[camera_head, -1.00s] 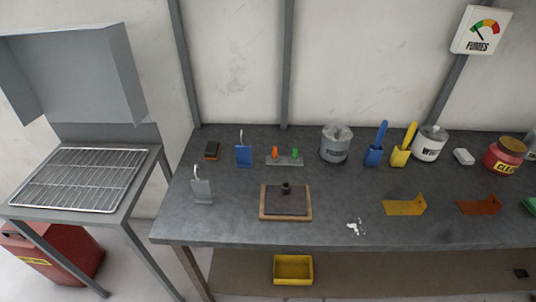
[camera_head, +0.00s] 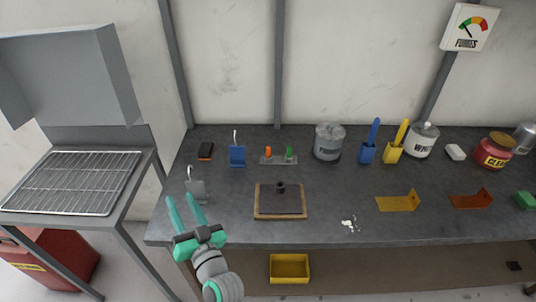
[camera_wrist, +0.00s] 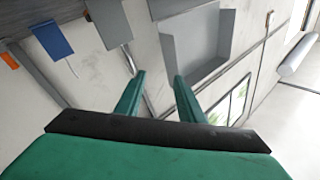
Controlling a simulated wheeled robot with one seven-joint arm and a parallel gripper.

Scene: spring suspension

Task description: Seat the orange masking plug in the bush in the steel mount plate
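The orange masking plug (camera_head: 268,151) stands in a small grey holder (camera_head: 279,160) toward the back of the bench, beside a green plug (camera_head: 289,151). The steel mount plate (camera_head: 268,200) lies on a wooden board near the front of the bench, with the dark bush (camera_head: 281,187) standing up from it. My gripper (camera_head: 186,206) is open and empty at the bench's front left, left of the mount plate and apart from it. In the wrist view my gripper's fingers (camera_wrist: 155,95) are spread with nothing between them.
A grey hooked bracket (camera_head: 196,190) stands close to my gripper, and a blue one (camera_head: 237,155) stands behind. Cans and brush holders line the back right. Yellow (camera_head: 398,203) and orange-brown (camera_head: 470,201) brackets lie at right. White crumbs (camera_head: 348,224) lie near the front edge.

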